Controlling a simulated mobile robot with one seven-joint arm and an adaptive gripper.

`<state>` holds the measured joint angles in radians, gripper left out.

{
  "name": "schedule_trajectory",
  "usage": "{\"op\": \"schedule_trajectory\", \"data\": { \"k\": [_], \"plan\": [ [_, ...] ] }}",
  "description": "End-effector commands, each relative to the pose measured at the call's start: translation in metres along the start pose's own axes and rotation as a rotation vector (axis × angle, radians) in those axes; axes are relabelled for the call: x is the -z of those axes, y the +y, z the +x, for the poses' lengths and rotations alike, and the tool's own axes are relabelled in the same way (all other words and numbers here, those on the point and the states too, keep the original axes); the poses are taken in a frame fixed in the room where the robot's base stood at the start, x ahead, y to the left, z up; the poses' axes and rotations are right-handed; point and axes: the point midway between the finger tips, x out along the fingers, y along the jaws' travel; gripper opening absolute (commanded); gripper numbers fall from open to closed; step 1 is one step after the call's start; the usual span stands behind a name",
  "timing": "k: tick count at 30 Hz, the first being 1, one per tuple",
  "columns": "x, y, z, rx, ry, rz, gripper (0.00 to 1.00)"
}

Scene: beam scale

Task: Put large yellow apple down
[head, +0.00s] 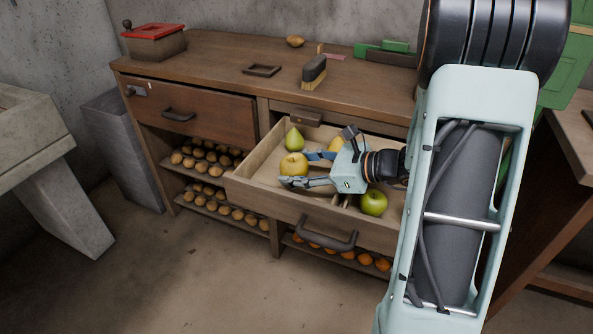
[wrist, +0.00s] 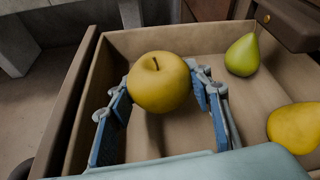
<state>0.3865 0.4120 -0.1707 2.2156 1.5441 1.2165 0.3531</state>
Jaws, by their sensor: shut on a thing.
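The large yellow apple (head: 294,164) is between the fingers of my gripper (head: 309,169), inside the open drawer (head: 262,192). In the wrist view the apple (wrist: 159,82) sits between both fingertips of my gripper (wrist: 163,92), stem upward, in the drawer's left part. My gripper is shut on it. The apple looks low over the drawer floor (wrist: 182,137); whether it touches the floor cannot be told.
A green pear (wrist: 242,55) stands near the drawer's back, and a yellow fruit (wrist: 297,127) lies to the right. A green apple (head: 373,202) is in the drawer's right part. The drawer walls surround my gripper. The counter holds a brush (head: 314,70) and a red-lidded box (head: 154,40).

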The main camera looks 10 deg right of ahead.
Motion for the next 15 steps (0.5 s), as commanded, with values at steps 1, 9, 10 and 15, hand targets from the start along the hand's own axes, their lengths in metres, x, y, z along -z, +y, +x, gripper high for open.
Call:
{"op": "schedule_trajectory", "data": {
  "k": [1,9,10,15],
  "plan": [
    [-0.0015,-0.0006,-0.0004,0.001,-0.002,-0.002,0.18],
    [0.0023,0.0003,0.0013,0.001,-0.002,-0.001,0.18],
    [0.0031,0.0005,0.0017,0.001,-0.002,-0.002,0.18],
    [0.0077,0.0015,0.0037,0.001,-0.002,-0.002,0.18]
  ]
}}
